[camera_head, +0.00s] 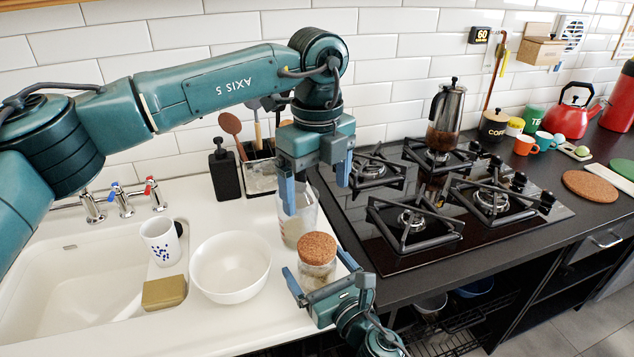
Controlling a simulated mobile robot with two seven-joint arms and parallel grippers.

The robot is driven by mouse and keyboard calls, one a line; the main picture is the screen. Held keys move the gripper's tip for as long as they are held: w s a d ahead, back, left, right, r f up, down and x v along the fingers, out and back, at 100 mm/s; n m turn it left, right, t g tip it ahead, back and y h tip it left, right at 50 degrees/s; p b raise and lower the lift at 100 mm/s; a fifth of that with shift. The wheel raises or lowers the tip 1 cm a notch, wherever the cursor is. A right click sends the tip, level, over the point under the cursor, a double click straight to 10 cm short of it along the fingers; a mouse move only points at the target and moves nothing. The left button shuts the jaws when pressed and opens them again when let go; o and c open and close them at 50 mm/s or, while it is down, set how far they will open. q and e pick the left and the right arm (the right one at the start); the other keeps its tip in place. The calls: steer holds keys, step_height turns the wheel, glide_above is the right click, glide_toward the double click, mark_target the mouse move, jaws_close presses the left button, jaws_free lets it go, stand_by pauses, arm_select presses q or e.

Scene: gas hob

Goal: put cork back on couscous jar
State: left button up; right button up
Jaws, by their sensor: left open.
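A small glass jar (317,275) stands at the right front of the white counter, with a round brown cork (318,247) at its top. Whether the cork is fully seated I cannot tell. My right gripper (319,266) has its fingers on either side of this jar; whether they touch it is unclear. My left gripper (315,196) points down, open, above and behind the cork. A taller clear jar (296,229) with pale contents stands behind it, partly hidden by the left fingers. No label tells which jar holds couscous.
A white bowl (230,268), a spotted cup (160,243) and a sponge (165,292) are to the left, by the sink (70,290). A utensil holder (262,172) stands behind.

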steer(key=shift+s, duration=0.1)
steer(key=b+v, duration=0.1)
steer(key=v, duration=1.2)
steer(key=shift+b, duration=0.35)
steer(key=shift+d, duration=0.1)
